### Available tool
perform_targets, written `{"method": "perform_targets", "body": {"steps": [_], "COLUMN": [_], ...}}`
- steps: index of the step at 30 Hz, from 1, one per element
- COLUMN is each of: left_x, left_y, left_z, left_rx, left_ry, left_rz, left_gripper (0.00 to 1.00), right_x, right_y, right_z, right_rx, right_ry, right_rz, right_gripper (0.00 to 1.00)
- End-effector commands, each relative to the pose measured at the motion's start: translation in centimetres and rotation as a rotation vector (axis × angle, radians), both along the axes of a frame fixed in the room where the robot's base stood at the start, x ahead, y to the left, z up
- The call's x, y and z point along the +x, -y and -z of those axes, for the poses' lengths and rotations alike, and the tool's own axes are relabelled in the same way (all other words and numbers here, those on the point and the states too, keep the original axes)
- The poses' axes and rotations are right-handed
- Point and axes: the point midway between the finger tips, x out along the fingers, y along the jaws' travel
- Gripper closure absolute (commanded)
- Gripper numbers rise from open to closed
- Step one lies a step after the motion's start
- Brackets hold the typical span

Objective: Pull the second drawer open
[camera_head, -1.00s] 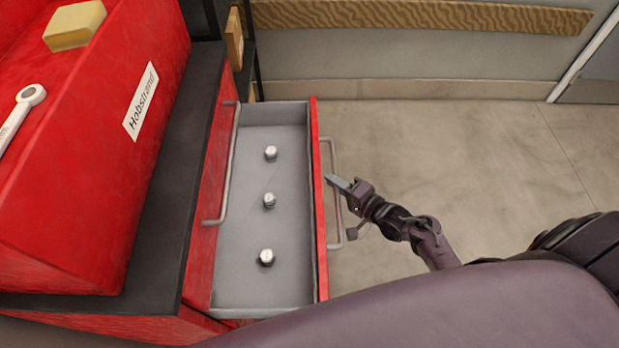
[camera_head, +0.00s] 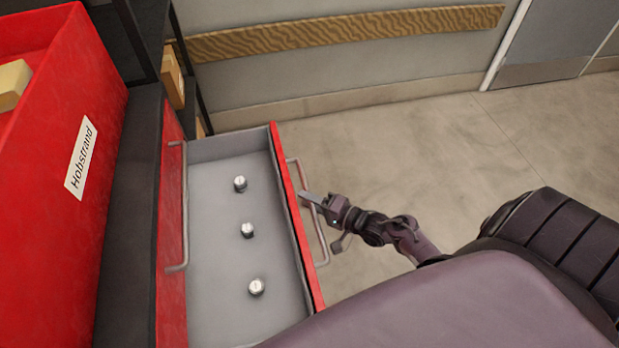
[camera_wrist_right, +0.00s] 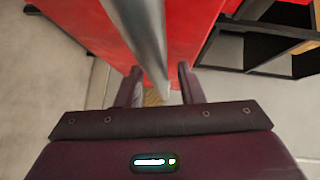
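The second drawer (camera_head: 213,265), grey inside with a red front (camera_head: 295,218), stands pulled out below a shut top drawer (camera_head: 172,290). Its metal handle (camera_head: 317,232) is on the outer face of that front. My right gripper (camera_head: 322,220) is at this handle, with its fingers apart on either side of the bar. In the right wrist view the handle bar (camera_wrist_right: 150,45) runs between the two separated fingers (camera_wrist_right: 158,88), with gaps beside it. My left gripper is not in view.
Several small metal pieces, such as the middle one (camera_head: 247,230), stand in the drawer. A dark shelf rack stands behind. The floor (camera_head: 420,150) right of the drawer is clear.

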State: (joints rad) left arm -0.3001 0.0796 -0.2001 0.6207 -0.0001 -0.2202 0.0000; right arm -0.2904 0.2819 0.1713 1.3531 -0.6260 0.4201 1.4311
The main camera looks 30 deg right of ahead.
Motion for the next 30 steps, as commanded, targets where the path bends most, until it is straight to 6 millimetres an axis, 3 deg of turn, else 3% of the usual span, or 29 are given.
{"method": "perform_targets", "body": {"steps": [8,21,30], "left_x": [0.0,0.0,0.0], "left_y": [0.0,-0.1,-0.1], "left_z": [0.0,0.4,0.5], "left_rx": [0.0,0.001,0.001], "left_ry": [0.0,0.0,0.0], "left_rz": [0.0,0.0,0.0], "left_gripper": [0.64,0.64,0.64], "right_x": [-0.2,-5.9,-7.0], "right_y": [0.0,2.9,3.4], "right_z": [0.0,-0.8,-1.1], "right_rx": [0.001,0.0,0.0], "right_ry": [-0.001,-0.001,0.0], "right_rz": [-0.001,0.0,-0.001], "right_gripper": [0.66,0.66,0.66]}}
